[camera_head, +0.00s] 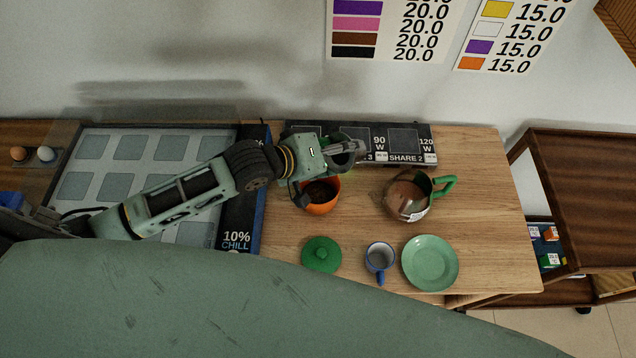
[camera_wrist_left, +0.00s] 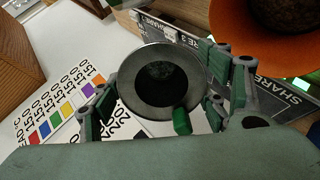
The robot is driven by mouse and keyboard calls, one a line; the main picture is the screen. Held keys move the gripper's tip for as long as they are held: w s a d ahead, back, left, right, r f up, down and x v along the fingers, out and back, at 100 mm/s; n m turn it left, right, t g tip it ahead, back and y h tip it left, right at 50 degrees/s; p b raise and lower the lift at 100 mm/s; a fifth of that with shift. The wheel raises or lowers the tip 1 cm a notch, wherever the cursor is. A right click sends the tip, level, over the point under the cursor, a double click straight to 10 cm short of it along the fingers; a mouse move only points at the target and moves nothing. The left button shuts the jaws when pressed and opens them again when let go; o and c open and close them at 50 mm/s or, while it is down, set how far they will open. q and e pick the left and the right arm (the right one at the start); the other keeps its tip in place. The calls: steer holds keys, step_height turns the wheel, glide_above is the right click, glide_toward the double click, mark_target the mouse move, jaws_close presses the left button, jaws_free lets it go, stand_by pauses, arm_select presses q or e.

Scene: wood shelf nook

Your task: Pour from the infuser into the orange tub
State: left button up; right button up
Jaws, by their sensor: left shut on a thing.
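The infuser (camera_wrist_left: 130,93) is a grey, round, flanged cup with a dark inside and a small green tab. My left gripper (camera_wrist_left: 163,98) is shut on it, with fingers on both sides. In the head view, my left gripper (camera_head: 345,150) is above the back of the table, just behind the orange tub, and largely hides the infuser. The orange tub (camera_head: 322,208) stands on the wood table, partly covered by the gripper, with dark brown inside. Its rim also shows at the top right of the left wrist view (camera_wrist_left: 240,42). My right gripper is not in view.
A glass teapot (camera_head: 408,200) with a green handle stands right of the tub. A green lid (camera_head: 321,254), a blue-handled mug (camera_head: 379,256) and a green plate (camera_head: 430,262) lie in front. A dark labelled board (camera_head: 405,141) runs along the back; a grey-squared tray (camera_head: 125,146) is left.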

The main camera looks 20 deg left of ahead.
arm_select(q)
steer(key=shift+s+a+r+t+h+b, duration=0.1)
steer(key=shift+s+a+t+h+b, duration=0.1)
steer(key=shift+t+h+b, duration=0.5)
steer(key=shift+s+a+r+t+h+b, duration=0.15)
steer(key=shift+t+b, duration=0.25)
steer(key=shift+b, duration=0.6)
steer(key=shift+s+a+t+h+b, duration=0.35)
steer(key=shift+s+a+t+b, duration=0.45)
steer(key=shift+b, duration=0.45)
steer(key=shift+s+a+r+t+h+b, duration=0.1)
steer(key=shift+r+t+h, duration=0.1)
steer(key=shift+r, duration=0.35)
steer(key=shift+s+d+r+t+h+b, duration=0.1)
steer(key=shift+s+r+h, duration=0.1)
steer(key=shift+r, duration=0.3)
steer(key=shift+s+a+r+t+h+b, duration=0.1)
steer(key=shift+r+h, duration=0.1)
steer(key=shift+r, duration=0.35)
steer(key=shift+r, duration=0.1)
